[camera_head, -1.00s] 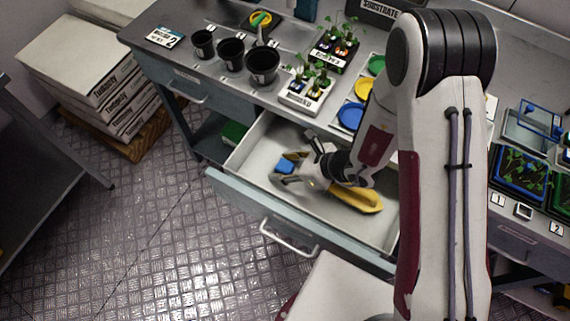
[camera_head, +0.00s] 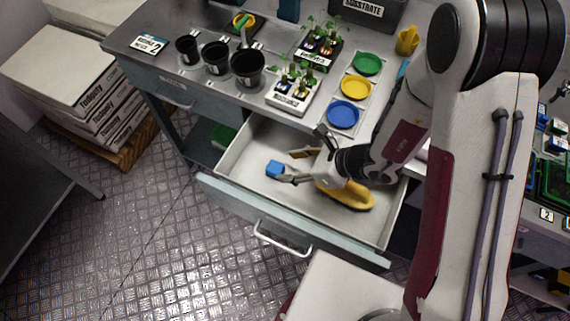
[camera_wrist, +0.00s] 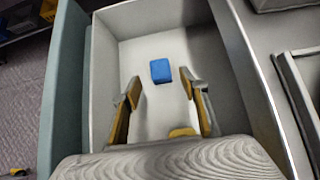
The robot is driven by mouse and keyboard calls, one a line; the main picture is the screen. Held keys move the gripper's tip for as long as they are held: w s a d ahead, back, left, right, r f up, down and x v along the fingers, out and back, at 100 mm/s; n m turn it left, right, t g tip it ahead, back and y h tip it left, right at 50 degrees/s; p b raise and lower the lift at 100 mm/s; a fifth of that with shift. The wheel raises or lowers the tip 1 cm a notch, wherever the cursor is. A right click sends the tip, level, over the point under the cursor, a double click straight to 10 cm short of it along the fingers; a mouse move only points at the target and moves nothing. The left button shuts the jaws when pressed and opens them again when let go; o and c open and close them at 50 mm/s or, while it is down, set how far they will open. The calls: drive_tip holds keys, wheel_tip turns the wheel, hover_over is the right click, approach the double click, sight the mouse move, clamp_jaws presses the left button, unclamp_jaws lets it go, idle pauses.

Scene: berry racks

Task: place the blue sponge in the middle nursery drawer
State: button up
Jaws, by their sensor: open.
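The blue sponge (camera_head: 274,169) is a small block lying in the open middle drawer (camera_head: 243,152), toward its left end. It also shows in the wrist view (camera_wrist: 160,71), lying flat on the pale drawer floor beyond my fingertips. My gripper (camera_head: 296,167) is inside the drawer area, to the right of the sponge, with its fingers spread. In the wrist view my gripper (camera_wrist: 158,84) is open, with nothing between its yellow-padded fingers. The sponge appears apart from both fingers.
A yellow object (camera_head: 345,195) lies in the drawer under my gripper. Black pots (camera_head: 247,67), seedling trays (camera_head: 294,90) and coloured dishes (camera_head: 344,114) stand on the bench above. Stacked boxes (camera_head: 75,85) stand at left. The drawer front has a handle (camera_head: 282,240).

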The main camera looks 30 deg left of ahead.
drive_tip(key=shift+v, duration=2.35)
drive_tip(key=shift+d, duration=0.1)
drive_tip(key=shift+r, duration=0.1)
drive_tip(key=s+d+r+n, duration=0.1)
drive_tip(key=d+r+n, duration=0.2)
drive_tip(key=r, duration=0.2)
drive_tip(key=s+d+r+n+h, duration=0.1)
drive_tip(key=d+r+n, duration=0.1)
drive_tip(key=r+n, duration=0.3)
drive_tip(key=s+d+r+n, duration=0.1)
drive_tip(key=d+r+n, duration=0.15)
drive_tip(key=r, duration=0.35)
drive_tip(key=s+d+r+n+t+h, duration=0.2)
drive_tip(key=d+r+n+h, duration=0.1)
drive_tip(key=d, duration=0.8)
drive_tip(key=s+d+r+n+t+h, duration=0.3)
drive_tip(key=d+r, duration=0.5)
drive_tip(key=d, duration=0.4)
drive_tip(key=shift+r+n+t+h, duration=0.2)
drive_tip(key=shift+n+t+h, duration=0.1)
drive_tip(key=shift+n+h, duration=0.6)
